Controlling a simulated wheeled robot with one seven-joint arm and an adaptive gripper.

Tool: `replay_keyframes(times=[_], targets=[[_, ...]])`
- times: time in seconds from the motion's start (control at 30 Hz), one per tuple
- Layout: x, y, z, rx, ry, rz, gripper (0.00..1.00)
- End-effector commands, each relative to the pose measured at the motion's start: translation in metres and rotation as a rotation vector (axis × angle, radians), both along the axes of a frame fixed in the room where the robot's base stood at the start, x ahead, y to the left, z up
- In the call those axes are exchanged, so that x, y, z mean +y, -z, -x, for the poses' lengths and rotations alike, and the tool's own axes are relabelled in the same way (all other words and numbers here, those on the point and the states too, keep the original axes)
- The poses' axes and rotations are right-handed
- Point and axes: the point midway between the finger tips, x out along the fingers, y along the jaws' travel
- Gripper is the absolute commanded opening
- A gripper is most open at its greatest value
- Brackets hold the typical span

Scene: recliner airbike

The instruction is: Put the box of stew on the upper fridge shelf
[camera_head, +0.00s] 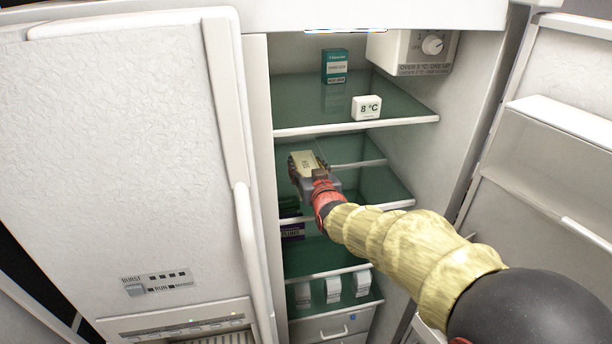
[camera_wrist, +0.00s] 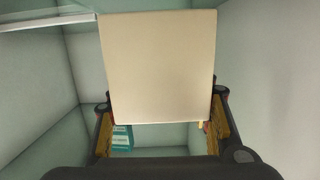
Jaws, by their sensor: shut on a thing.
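My gripper (camera_head: 309,172) is inside the open fridge, shut on a small box with a cream face (camera_head: 302,161). Its print is too small to read; it appears to be the box of stew. In the head view it shows in front of the second shelf, below the upper fridge shelf (camera_head: 310,128). In the wrist view the plain cream face (camera_wrist: 158,68) fills the middle, between the two fingers of my gripper (camera_wrist: 160,125). The upper shelf is green glass with a white front edge.
A teal box (camera_head: 336,66) stands at the upper shelf's back, and a white 8 °C display (camera_head: 367,107) near its front right. The shelf's front left is bare. Purple-labelled boxes (camera_head: 292,231) and white cartons (camera_head: 333,290) are lower down. The fridge door (camera_head: 560,140) is open at right.

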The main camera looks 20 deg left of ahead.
Motion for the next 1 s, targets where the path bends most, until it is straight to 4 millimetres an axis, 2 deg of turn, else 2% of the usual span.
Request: replay_keyframes(times=[0.1,0.3,0.73,0.77,1.0], targets=[[0.003,0.006,-0.005,-0.002,0.0,-0.001,0.08],[0.003,0.033,-0.005,-0.002,0.0,-0.001,0.08],[0.003,0.038,-0.004,-0.003,0.0,-0.002,0.08],[0.002,0.039,-0.004,0.001,0.0,0.001,0.51],[0.002,0.039,-0.004,0.0,0.0,0.0,0.65]])
